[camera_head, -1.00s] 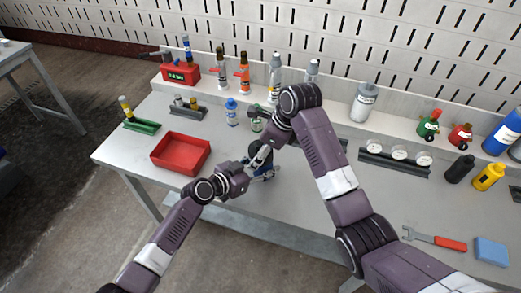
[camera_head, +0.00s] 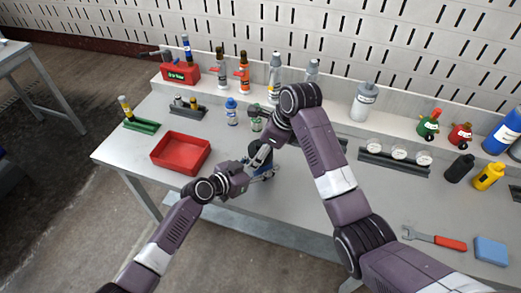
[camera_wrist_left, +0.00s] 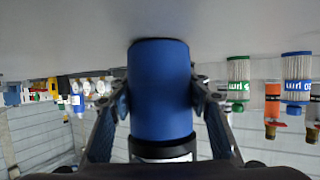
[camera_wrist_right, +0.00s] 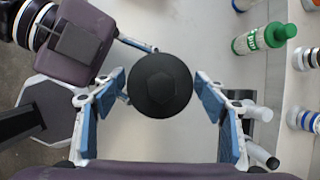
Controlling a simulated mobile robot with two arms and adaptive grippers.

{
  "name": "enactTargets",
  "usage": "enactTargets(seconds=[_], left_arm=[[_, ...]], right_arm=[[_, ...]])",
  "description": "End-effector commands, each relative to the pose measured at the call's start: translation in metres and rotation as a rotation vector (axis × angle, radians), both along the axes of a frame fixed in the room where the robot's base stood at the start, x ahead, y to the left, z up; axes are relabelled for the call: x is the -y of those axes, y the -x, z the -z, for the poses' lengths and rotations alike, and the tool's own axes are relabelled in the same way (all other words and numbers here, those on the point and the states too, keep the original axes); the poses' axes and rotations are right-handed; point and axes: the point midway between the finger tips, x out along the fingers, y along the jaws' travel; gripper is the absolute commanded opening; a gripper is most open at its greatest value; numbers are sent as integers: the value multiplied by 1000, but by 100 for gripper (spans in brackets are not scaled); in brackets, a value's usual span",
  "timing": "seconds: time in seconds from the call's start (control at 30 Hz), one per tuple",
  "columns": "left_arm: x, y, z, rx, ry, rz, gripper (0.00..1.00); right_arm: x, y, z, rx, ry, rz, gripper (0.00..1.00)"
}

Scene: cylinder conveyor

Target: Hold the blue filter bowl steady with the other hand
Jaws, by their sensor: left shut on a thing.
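The blue filter bowl (camera_wrist_left: 160,85) stands upright between the fingers of my left gripper (camera_wrist_left: 160,105) in the left wrist view, which is upside down. The left fingers are shut on it from both sides. In the head view my arms mostly hide the bowl.
A red tray (camera_head: 181,152) lies to the left. A gauge rack (camera_head: 395,160), a wrench (camera_head: 435,238) and a blue block (camera_head: 491,250) lie to the right.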

Motion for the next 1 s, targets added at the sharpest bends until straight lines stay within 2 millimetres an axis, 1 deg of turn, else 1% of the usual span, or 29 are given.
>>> enactTargets(seconds=[0.03,0.23,0.57,1.0], left_arm=[[-1,1,3,-5,-3,1,15],[-1,1,3,-5,-3,1,15],[-1,1,3,-5,-3,1,15],[-1,1,3,-4,-3,1,15]], right_arm=[[0,0,0,0,0,0,66],[0,0,-2,0,0,0,66],[-2,2,-24,1,0,0,66],[-2,2,-23,-2,-1,0,66]])
